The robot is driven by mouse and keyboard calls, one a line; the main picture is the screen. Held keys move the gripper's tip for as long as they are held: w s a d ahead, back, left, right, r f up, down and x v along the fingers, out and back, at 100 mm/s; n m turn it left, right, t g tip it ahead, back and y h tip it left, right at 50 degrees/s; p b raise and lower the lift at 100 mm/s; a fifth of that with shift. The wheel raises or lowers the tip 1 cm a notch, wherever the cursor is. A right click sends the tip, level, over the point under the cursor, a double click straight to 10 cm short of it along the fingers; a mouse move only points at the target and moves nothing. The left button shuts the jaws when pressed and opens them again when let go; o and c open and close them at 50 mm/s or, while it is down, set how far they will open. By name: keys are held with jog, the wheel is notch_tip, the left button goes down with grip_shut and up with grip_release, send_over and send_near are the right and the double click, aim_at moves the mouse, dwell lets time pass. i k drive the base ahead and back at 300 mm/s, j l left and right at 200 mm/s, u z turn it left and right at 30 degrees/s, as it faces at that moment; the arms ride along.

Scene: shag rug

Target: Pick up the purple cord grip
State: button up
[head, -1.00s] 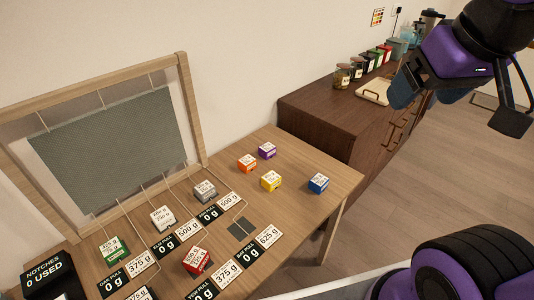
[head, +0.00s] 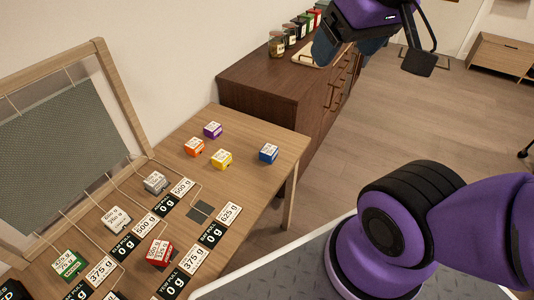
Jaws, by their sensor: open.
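The purple cord grip (head: 213,130) is a small purple block with a white label on top. It sits at the far end of the wooden table, behind the orange block (head: 194,147) and apart from it. My gripper (head: 376,52) is at the top of the head view, up and to the right of the table and well away from the purple grip. Its jaws are open, and I see nothing between them.
Yellow (head: 222,159) and blue (head: 268,153) blocks stand near the purple one. Grey, white, red and green blocks sit among weight cards and cords by the wooden frame (head: 122,95). A dark cabinet (head: 275,80) with jars and a tray stands behind the table.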

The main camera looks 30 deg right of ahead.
aim_at(212, 130)
jog(key=i+l+u, duration=0.35)
jog(key=l, duration=0.3)
jog(key=i+l+u, duration=0.2)
jog(key=l, duration=0.15)
jog(key=i+l+u, duration=0.15)
jog(key=l, duration=0.2)
jog(key=i+l+u, duration=0.2)
jog(key=l, duration=0.2)
jog(key=l+u, duration=0.2)
jog(key=l, duration=0.15)
